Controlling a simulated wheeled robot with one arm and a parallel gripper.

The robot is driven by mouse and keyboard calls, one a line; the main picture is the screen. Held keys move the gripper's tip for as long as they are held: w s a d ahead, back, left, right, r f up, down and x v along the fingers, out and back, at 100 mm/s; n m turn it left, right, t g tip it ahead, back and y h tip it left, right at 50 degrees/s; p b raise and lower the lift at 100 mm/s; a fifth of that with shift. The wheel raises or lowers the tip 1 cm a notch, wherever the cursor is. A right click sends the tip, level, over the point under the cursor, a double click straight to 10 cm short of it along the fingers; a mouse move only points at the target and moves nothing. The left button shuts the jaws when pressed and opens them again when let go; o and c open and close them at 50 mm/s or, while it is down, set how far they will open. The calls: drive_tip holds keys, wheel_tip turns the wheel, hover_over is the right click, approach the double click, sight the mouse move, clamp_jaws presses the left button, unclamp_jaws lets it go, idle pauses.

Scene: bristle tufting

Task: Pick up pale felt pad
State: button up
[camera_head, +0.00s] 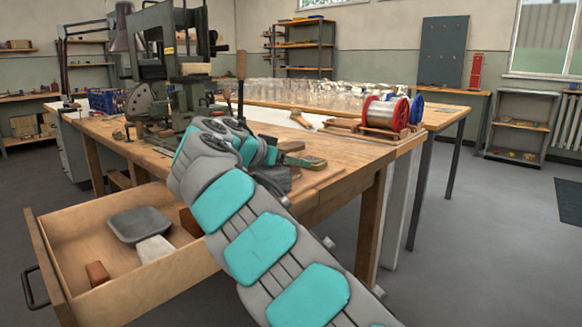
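A pale, off-white block-like piece (155,249), which looks like the felt pad, lies in the open drawer (130,292) below the workbench. It lies next to a grey shallow dish (140,224), toward the front of the drawer. My arm crosses the picture from the lower right and bends over above the bench edge. My gripper (276,180) seems to be the dark grey part at the arm's end, over the bench top, above and to the right of the drawer. Its fingers are not clear, so I cannot tell whether it is open or holds anything.
The drawer also holds a brown block (97,273) and another brown piece (189,222) near my arm. On the workbench (330,168) stand a green machine (170,75), a red spool (382,112) and many glass jars (320,93). The floor (480,250) at right is clear.

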clamp_jaws()
idle(0.6)
